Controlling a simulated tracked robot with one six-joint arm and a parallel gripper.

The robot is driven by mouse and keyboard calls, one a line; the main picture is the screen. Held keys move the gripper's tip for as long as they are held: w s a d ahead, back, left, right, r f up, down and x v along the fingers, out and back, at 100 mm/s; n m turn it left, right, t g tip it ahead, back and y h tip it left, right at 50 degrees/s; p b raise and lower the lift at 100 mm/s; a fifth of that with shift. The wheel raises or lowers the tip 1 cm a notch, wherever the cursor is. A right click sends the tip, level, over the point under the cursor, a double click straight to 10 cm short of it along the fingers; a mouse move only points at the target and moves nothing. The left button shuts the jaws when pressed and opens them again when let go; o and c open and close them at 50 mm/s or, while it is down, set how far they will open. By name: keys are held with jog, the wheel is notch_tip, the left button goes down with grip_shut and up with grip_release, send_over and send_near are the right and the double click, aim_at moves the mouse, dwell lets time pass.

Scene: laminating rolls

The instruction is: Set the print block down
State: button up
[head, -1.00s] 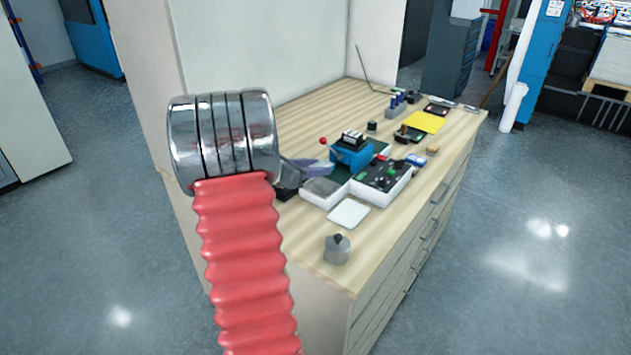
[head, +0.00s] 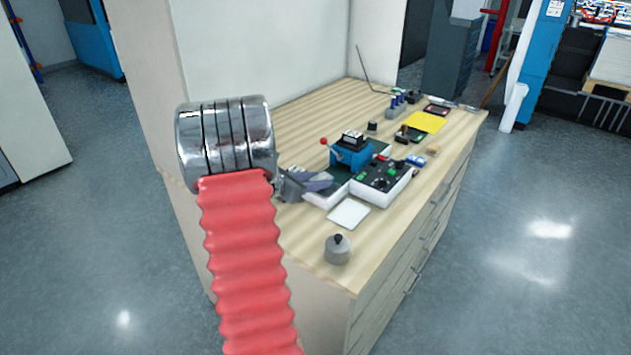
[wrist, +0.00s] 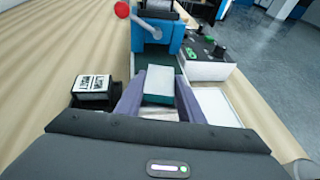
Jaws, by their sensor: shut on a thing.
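My gripper (wrist: 159,98) has two grey-purple fingers. It is shut on the print block (wrist: 158,82), a small block with a pale grey-green top and a darker teal side. The block sits between the fingertips, above or at a white surface; I cannot tell whether it touches. In the head view my gripper (head: 318,182) is low at the left of the white-based equipment, and the block is hidden there. A blue press (head: 351,154) with a red-balled lever stands just beyond on a dark green base.
A black box with a black-and-white patterned top (wrist: 93,86) is left of my fingers. A control box (head: 383,180) with knobs and a white plate (head: 349,212) lie right. A grey knobbed weight (head: 337,250) stands nearer. Bare wood lies behind and left.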

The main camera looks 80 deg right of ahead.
jog(key=shift+f, duration=0.2)
jog(key=o, duration=1)
jog(key=shift+s+f, duration=0.1)
jog(key=shift+f, duration=0.05)
jog(key=shift+a, duration=0.1)
jog(key=v, duration=1.4)
jog(key=shift+r, duration=0.2)
